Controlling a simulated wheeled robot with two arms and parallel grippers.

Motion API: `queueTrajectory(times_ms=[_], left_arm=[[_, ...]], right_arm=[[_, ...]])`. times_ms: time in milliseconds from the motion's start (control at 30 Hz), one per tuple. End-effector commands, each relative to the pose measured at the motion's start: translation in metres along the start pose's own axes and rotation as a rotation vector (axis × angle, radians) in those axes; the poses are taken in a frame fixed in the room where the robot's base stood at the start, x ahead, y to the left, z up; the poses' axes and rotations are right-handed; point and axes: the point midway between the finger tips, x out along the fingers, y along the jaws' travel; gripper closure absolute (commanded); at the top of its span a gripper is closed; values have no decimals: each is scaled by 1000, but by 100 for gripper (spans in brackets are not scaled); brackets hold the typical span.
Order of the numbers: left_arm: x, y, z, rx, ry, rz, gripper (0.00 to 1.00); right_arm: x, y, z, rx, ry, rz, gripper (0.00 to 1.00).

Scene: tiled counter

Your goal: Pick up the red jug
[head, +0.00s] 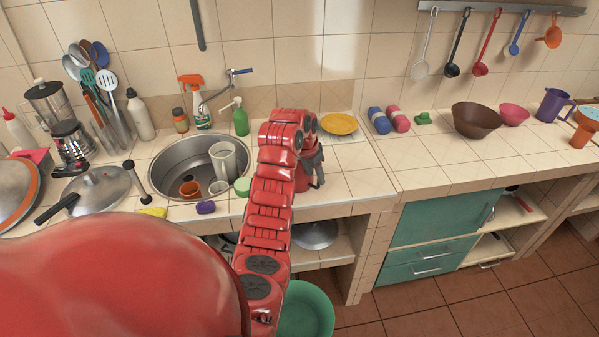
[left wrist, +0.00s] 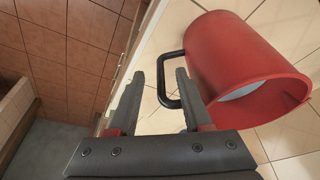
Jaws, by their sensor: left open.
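The red jug (left wrist: 235,55) fills the upper right of the left wrist view, with its wide opening toward the lower right and its black handle (left wrist: 160,78) toward my gripper. My left gripper (left wrist: 160,88) is open, and the handle lies between its two fingertips, with no grip on it. In the head view the jug (head: 303,179) is mostly hidden behind my red arm, on the counter right of the sink. My left gripper (head: 315,168) shows there as dark parts beside it. My right gripper is not in view.
A round sink (head: 170,180) with cups in it lies to the left. A yellow plate (head: 339,124) is behind the jug. A brown bowl (head: 477,120) and other items stand farther right. The counter's front edge is close to the gripper, and the tiles right of it are clear.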

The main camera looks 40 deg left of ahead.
Motion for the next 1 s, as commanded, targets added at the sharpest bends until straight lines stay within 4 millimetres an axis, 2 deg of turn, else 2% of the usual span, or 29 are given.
queueTrajectory(times_ms=[33,200,400,667,933,1000], left_arm=[[1,2,-1,0,-7,5,50],[23,1,-2,0,-8,5,50],[44,0,-2,1,-4,3,50],[48,0,-2,2,-3,2,50],[48,0,-2,1,-2,2,97],[47,0,-2,1,-2,2,100]], right_arm=[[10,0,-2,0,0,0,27],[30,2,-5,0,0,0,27],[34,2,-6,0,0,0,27],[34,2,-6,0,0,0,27],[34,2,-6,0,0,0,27],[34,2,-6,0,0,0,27]])
